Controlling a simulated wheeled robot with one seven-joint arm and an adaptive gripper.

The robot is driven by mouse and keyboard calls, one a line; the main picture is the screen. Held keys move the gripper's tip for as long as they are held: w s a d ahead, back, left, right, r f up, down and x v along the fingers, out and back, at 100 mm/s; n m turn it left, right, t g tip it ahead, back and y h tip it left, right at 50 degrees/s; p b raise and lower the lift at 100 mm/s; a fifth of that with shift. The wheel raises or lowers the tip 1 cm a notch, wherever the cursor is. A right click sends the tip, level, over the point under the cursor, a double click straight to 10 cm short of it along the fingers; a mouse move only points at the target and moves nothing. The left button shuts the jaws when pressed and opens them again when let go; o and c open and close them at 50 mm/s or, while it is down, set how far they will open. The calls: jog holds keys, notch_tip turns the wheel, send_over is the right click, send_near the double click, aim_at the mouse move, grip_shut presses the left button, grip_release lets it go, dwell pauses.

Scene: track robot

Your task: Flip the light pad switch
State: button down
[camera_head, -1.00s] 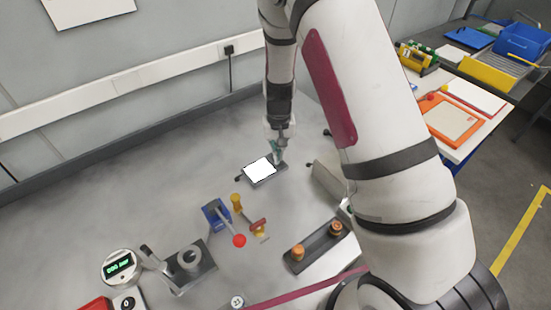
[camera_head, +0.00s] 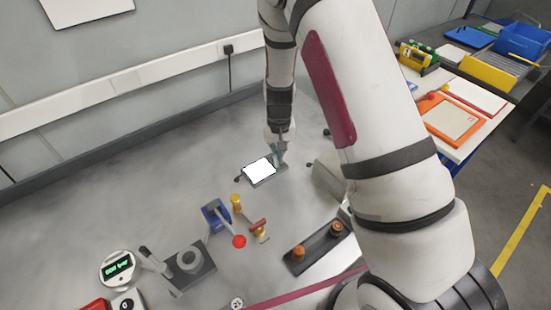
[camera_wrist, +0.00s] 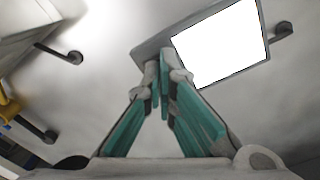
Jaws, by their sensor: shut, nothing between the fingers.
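The light pad (camera_head: 258,169) is a small flat unit with a glowing white face, lying on the grey bench below the wall. In the wrist view its bright panel (camera_wrist: 221,45) sits in a grey frame at the top right. My gripper (camera_head: 278,158) is at the right end of the pad. In the wrist view my gripper (camera_wrist: 161,68) is shut and empty, its teal-padded fingers together at the left part of the frame. The fingertips cover the spot there, so I cannot see a switch or tell whether they touch it.
A blue lever device (camera_head: 215,214) with a red knob, a dark block with orange knobs (camera_head: 316,245) and a round gauge with a green display (camera_head: 117,267) stand nearer on the bench. A side table with an orange tray (camera_head: 452,120) is at right. Bench left of the pad is clear.

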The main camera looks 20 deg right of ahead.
jog(key=shift+f, duration=0.1)
jog(key=shift+r+p, duration=1.1)
jog(key=shift+r, duration=2.4)
jog(key=s+r+t, duration=0.1)
jog(key=s+r, duration=0.2)
jog(key=r, duration=0.5)
jog(key=s+a+r+n+t+y, duration=0.1)
jog(key=s+r, duration=0.3)
jog(key=r, duration=0.3)
jog(key=s+r+t, duration=0.1)
jog(key=s+r, duration=0.2)
jog(key=r, duration=0.5)
jog(key=s+r+t, duration=0.1)
jog(key=s+r, duration=0.3)
jog(key=s, duration=0.5)
jog(key=s+d+r+n+t+h, duration=0.1)
jog(key=s+r, duration=0.3)
jog(key=s, duration=0.5)
jog(key=shift+s+r, duration=0.2)
